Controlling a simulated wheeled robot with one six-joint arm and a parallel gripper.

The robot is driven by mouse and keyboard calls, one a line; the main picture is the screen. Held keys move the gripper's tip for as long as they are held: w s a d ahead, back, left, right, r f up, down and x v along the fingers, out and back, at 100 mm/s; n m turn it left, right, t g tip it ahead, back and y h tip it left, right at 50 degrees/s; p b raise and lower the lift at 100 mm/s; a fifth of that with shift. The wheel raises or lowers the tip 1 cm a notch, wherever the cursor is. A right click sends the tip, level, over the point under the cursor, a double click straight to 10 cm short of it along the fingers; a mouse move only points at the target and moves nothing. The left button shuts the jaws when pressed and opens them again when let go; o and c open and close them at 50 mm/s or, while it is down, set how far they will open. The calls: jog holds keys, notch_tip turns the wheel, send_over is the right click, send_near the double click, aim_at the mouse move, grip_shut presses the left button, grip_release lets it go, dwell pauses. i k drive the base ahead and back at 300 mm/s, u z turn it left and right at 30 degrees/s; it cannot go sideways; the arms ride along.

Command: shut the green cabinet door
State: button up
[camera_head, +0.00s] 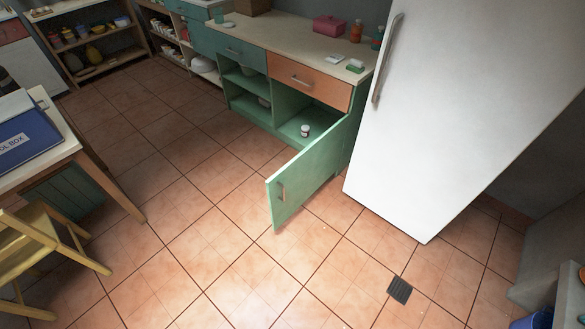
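The green cabinet door (312,178) stands wide open, swung out from the counter's lower cabinet into the room. Its hinge side is at the right, next to the white fridge. A metal handle (281,191) sits near its free edge. The green cabinet (285,98) behind it is open to view, with a small white jar (305,130) on its floor. Part of the cabinet's right interior is hidden by the door. My gripper is not in view.
A white fridge (455,110) stands right of the door. A table with a blue toolbox (25,140) and a yellow chair (35,245) are at the left. A dark floor grate (400,290) lies at the lower right. The tiled floor before the door is clear.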

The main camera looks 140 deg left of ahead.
aim_at(289, 188)
jog(key=u, duration=4.25)
jog(key=i, duration=1.65)
jog(key=z, duration=1.7)
jog(key=k, duration=0.85)
jog(key=u, duration=1.8)
jog(key=i, duration=0.5)
jog(key=z, duration=0.15)
